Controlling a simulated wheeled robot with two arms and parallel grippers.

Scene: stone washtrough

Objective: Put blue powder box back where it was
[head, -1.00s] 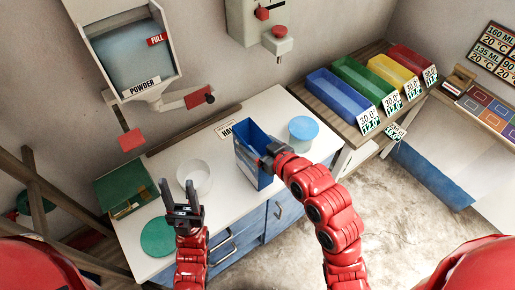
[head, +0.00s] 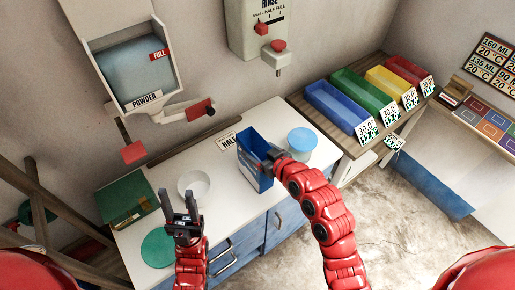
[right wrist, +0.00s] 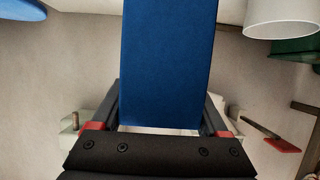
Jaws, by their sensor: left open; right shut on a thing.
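The blue powder box (head: 252,172) is a tall, open-topped blue box at the counter's middle in the head view. My right gripper (head: 272,160) is shut on its right side. In the right wrist view the blue box (right wrist: 167,65) fills the space between the fingers. Whether its base touches the counter I cannot tell. The white counter (head: 205,158) has a sign reading "HALF" or similar (head: 228,140), partly hidden behind the box. My left gripper (head: 180,203) is open and empty above the counter's left part, in front of a white bowl.
The white bowl (head: 195,186), a green box (head: 127,197) and a green disc (head: 158,248) stand left. A blue-lidded tub (head: 302,138) stands close right of the box. The powder dispenser (head: 135,70) hangs above. Coloured bins (head: 340,108) stand on a wooden shelf at right.

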